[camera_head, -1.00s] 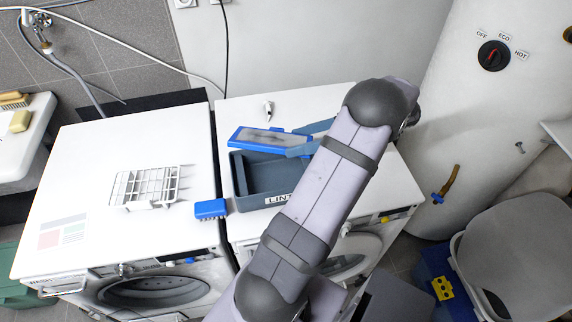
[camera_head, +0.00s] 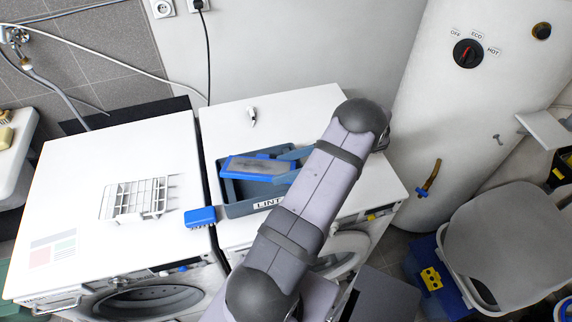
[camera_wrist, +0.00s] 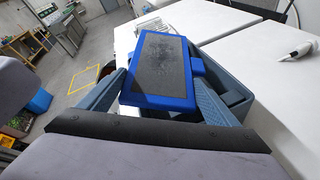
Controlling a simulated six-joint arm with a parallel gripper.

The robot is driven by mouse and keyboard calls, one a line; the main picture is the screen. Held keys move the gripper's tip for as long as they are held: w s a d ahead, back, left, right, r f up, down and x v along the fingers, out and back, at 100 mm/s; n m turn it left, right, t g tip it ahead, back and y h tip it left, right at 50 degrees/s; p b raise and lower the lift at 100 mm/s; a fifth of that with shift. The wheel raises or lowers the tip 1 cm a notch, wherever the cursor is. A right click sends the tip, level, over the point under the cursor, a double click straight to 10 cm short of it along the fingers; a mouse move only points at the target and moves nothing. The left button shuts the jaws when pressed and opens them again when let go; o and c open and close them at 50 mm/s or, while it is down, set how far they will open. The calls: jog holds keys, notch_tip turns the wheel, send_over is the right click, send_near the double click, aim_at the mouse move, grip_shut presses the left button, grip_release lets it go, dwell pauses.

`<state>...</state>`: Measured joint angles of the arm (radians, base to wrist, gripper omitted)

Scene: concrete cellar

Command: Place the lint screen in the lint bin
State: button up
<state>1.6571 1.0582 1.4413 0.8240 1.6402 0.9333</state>
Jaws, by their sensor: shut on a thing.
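The lint screen (camera_head: 258,168), a grey fuzzy panel in a blue frame, is held flat over the lint bin. It also shows in the wrist view (camera_wrist: 160,65), with a blue tab on its right side. My gripper (camera_wrist: 160,80) is shut on the screen, with blue-grey fingers at both sides of it. The lint bin (camera_head: 232,209) is an open blue-grey box labelled "LINT" on the right machine top. Its rim shows behind and right of the screen in the wrist view (camera_wrist: 238,98). The screen hides part of the opening; whether it touches the bin I cannot tell.
A blue brush (camera_head: 200,217) lies left of the bin near the gap between the machines. A white wire rack (camera_head: 135,199) stands on the left machine top. A small white object (camera_head: 252,116) lies behind the bin. A water heater (camera_head: 450,120) stands at the right.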

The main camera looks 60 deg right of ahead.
jog(key=shift+f, duration=0.15)
jog(key=shift+f, duration=0.35)
jog(key=shift+f+b, duration=0.15)
jog(key=shift+b, duration=0.2)
jog(key=o, duration=1)
jog(key=shift+a, duration=0.15)
jog(key=shift+o, duration=0.2)
jog(key=shift+f, duration=0.1)
